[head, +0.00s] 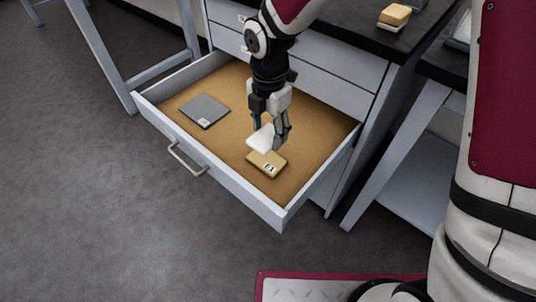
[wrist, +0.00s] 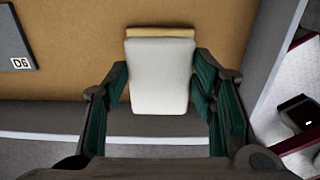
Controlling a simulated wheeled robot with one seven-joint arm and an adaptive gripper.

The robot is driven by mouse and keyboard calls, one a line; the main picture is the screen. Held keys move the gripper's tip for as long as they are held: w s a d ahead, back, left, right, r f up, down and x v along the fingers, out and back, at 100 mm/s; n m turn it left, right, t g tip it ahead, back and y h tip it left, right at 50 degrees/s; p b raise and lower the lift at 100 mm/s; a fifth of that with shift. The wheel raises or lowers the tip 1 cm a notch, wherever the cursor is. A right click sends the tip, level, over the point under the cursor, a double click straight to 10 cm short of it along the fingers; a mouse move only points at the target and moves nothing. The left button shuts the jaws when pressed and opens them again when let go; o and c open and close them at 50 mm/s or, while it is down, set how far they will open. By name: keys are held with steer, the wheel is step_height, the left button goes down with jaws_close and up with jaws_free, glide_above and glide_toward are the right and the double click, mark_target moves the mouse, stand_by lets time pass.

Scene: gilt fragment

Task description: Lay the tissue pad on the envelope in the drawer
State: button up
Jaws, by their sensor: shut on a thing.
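The white tissue pad (head: 261,139) is in my gripper (head: 270,143), over the open drawer. It also shows in the wrist view (wrist: 160,76), between the two green-lined fingers (wrist: 160,98). The tan envelope (head: 267,164) lies on the drawer floor just below the pad. In the head view its labelled front part shows, and the pad covers its back part. In the wrist view only a strip of the envelope (wrist: 160,33) shows past the pad's far edge. I cannot tell whether the pad touches the envelope.
The open drawer (head: 225,192) has low grey walls around a tan floor. A grey flat item (head: 204,110) with a label lies on the left of the drawer, also in the wrist view (wrist: 15,45). A yellow-and-white block (head: 394,16) sits on the dark countertop.

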mark_target(269, 156)
step_height(269, 156, down, 8)
steer(key=b, duration=0.3)
steer(key=shift+r, duration=0.25)
steer(key=shift+f, duration=0.15)
steer(key=o, duration=0.8)
steer(key=shift+c, duration=0.2)
step_height(269, 156, up, 12)
steer(key=p, duration=0.5)
